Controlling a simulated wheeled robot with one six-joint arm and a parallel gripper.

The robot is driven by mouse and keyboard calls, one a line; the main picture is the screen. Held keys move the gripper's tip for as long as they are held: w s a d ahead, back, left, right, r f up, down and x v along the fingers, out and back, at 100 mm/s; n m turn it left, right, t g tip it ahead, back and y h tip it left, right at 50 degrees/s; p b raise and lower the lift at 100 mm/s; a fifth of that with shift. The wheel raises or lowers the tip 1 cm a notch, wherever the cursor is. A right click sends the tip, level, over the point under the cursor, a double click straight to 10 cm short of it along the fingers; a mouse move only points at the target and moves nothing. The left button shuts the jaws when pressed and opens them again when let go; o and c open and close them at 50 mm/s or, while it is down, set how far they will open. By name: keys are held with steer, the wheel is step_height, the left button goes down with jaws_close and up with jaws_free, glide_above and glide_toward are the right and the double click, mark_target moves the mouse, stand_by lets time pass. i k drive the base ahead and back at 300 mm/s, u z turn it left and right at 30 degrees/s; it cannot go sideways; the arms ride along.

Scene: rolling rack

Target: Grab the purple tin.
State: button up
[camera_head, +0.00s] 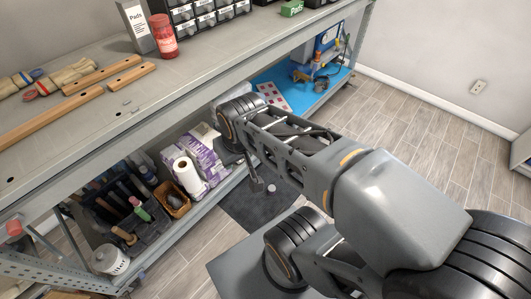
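I cannot make out a clear purple tin in this view. The purple things I see are purple-and-white packages (207,152) on the lower shelf, left of my arm, which look like boxes or wrapped packs. My arm reaches from the lower right to the rack's front edge. A dark narrow part at its end, apparently my gripper (256,182), hangs down right of the packages and looks apart from them. Its fingers are too small and dark to show whether they are open or shut. My arm hides part of the shelf behind it.
The rack's top shelf (190,72) holds a red jar (162,36), a grey box and wooden handles. Below are a paper roll (187,174), a wicker basket (172,199), a dark tool caddy and a white canister (110,261). The floor at right is clear.

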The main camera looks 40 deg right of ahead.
mark_target(271, 188)
steer(key=u, duration=0.45)
steer(key=k, duration=0.55)
steer(key=u, duration=0.9)
steer(key=i, duration=0.7)
steer(key=z, duration=0.9)
steer(key=i, duration=0.5)
steer(key=z, duration=0.55)
